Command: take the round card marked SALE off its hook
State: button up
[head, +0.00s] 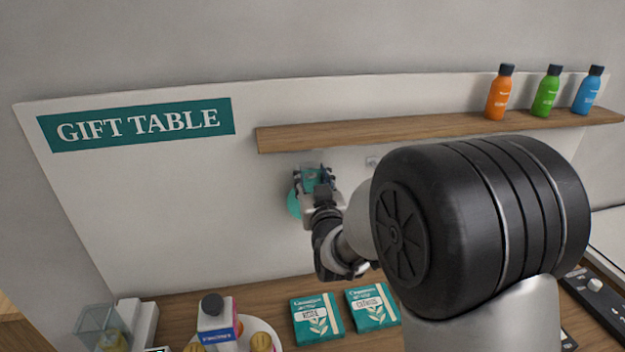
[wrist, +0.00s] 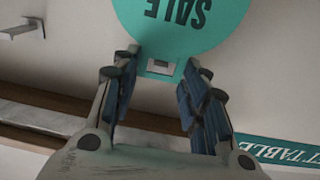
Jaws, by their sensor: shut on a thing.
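The round teal card marked SALE shows in the wrist view (wrist: 190,25), upside down, and partly behind my gripper in the head view (head: 293,203). My gripper (head: 312,178) is below the wooden shelf, close to the white board. In the wrist view its two blue-padded fingers (wrist: 160,84) are shut on the card's narrow tab, one at each side. A small pale slot shows in the tab. I cannot tell whether the card's own hook is still through it.
A separate grey hook (wrist: 20,30) stands out at the wrist view's upper left. The wooden shelf (head: 400,133) runs just above my gripper, with orange (head: 499,95), green and blue bottles at its right. Two teal boxes (head: 316,318) and other goods stand on the counter below.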

jog(key=shift+s, duration=0.15)
jog(key=shift+s+d+b, duration=0.2)
jog(key=shift+s+b, duration=0.35)
jog(key=shift+s, duration=0.45)
jog(key=shift+s+d+b, duration=0.15)
jog(key=shift+s+b, duration=0.4)
jog(key=shift+s, duration=0.4)
